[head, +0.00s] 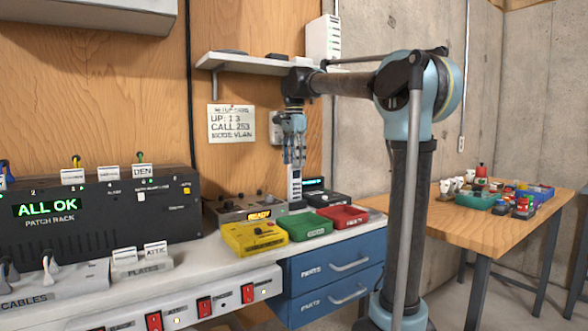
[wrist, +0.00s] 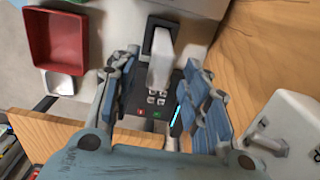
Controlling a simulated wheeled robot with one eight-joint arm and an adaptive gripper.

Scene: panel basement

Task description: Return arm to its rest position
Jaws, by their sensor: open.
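My gripper (head: 294,160) hangs from my blue-grey arm (head: 350,84), pointing down above the back of the white counter, in front of the wooden wall panel. It is open and empty. The phone lies below the fingers, and I see no contact. In the head view the arm runs from its upright dark column out to the left, and its forearm is roughly level.
A yellow tray (head: 240,249), a green tray (head: 296,238) and a red tray (head: 358,223) line the counter. A black patch rack (head: 100,235) reads ALL OK. A wall shelf (head: 250,63) is close to the wrist. A wooden table (head: 480,228) with small items stands right.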

